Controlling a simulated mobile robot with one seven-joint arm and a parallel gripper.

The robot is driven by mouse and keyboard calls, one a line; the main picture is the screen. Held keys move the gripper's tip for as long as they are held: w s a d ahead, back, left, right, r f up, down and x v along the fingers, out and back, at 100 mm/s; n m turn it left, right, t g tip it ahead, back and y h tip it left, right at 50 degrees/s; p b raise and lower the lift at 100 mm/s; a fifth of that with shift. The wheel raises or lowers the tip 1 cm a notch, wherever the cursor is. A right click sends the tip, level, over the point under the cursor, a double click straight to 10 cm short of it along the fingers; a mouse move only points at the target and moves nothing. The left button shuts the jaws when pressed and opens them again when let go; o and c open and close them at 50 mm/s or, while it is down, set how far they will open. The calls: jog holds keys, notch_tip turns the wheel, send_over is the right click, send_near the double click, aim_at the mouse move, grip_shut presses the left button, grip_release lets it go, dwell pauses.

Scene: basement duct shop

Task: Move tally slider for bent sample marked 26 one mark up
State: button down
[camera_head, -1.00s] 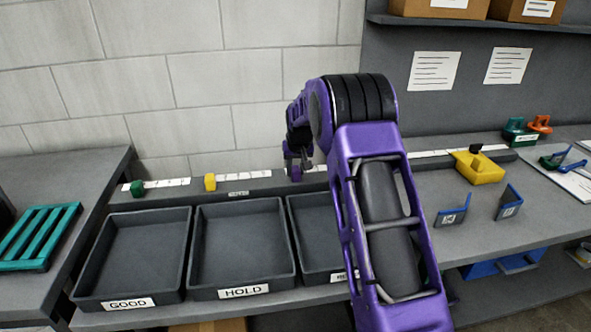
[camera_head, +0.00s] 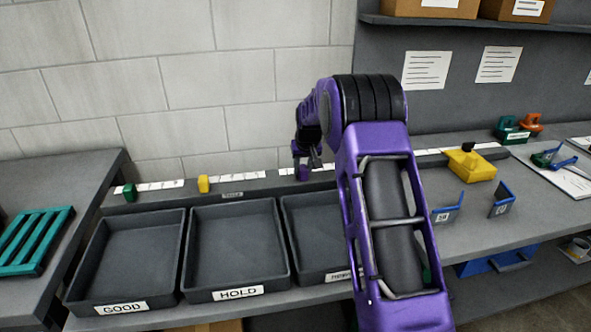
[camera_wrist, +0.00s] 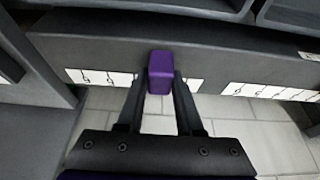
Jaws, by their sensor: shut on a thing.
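A green slider (camera_head: 130,192) and a yellow slider (camera_head: 203,184) sit further left on the rail. Two blue bent samples (camera_head: 446,214) (camera_head: 502,201) stand on the bench to the right; their tag numbers are too small to read surely.
Trays labelled GOOD (camera_head: 80,262) and HOLD (camera_head: 190,250) and a third tray (camera_head: 290,215), partly behind my arm, stand before the rail. A yellow block with a black knob (camera_head: 470,165) and green and orange tools (camera_head: 512,133) lie right. A block wall stands behind.

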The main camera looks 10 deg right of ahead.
jog(key=c, duration=0.6)
grip_release()
jog(key=shift+a, duration=0.1)
jog(key=shift+o, duration=0.2)
jog(key=v, duration=1.7)
jog(key=shift+s+r+p, duration=0.15)
jog(key=shift+r+p, duration=0.05)
jog(key=shift+p, duration=0.25)
